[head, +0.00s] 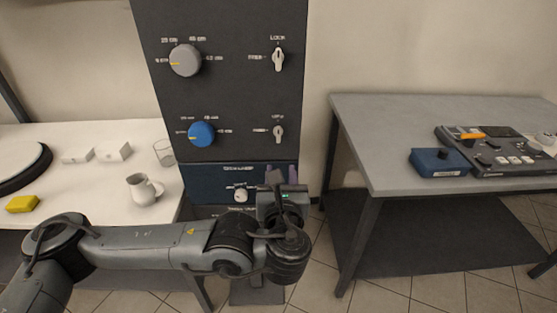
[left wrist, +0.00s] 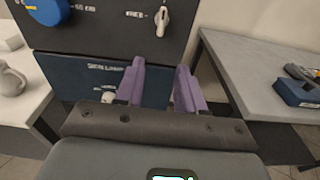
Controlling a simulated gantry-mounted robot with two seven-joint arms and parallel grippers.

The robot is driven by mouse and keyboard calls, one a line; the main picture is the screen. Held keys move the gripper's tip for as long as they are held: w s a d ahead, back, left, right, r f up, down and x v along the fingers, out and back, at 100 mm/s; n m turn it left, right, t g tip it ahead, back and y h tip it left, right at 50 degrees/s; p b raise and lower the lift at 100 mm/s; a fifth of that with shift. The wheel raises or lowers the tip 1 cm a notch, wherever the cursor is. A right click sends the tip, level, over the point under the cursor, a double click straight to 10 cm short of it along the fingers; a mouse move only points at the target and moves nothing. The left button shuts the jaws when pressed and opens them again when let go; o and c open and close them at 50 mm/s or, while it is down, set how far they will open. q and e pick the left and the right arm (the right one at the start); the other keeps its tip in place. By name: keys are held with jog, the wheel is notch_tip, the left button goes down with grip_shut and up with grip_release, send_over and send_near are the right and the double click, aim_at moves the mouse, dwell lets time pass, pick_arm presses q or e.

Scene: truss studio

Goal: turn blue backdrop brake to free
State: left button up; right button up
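The blue backdrop row on the dark panel has a blue round knob (head: 201,134) and, to its right, a small pale lever (head: 278,131), which I take as the brake. The lever looks upright, pointing at the label above it; a label to its left reads FREE in the left wrist view, where the lever (left wrist: 162,18) also shows. My left gripper (head: 281,174) is below the lever, in front of the lower navy panel. Its two purple fingers (left wrist: 160,66) are apart with nothing between them. My right gripper is out of view.
A grey knob (head: 185,60) and another lever (head: 278,59) sit higher on the panel. A white knob (head: 240,196) is on the navy panel. A white table with a jug (head: 144,189) stands left; a grey table (head: 370,130) with a control console (head: 500,150) stands right.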

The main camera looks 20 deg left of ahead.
aim_at(278, 132)
pick_arm(q)
jog(key=shift+t, duration=0.5)
jog(key=w+a+r+b, duration=0.1)
jog(key=w, duration=0.2)
jog(key=w+a+r+b, duration=0.1)
jog(key=w, duration=0.3)
jog(key=w+a+r+b, duration=0.1)
jog(key=w, duration=0.2)
jog(key=shift+w+a, duration=0.25)
jog(key=shift+a, duration=0.1)
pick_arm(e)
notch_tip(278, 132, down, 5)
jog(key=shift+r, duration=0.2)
pick_arm(q)
grip_shut()
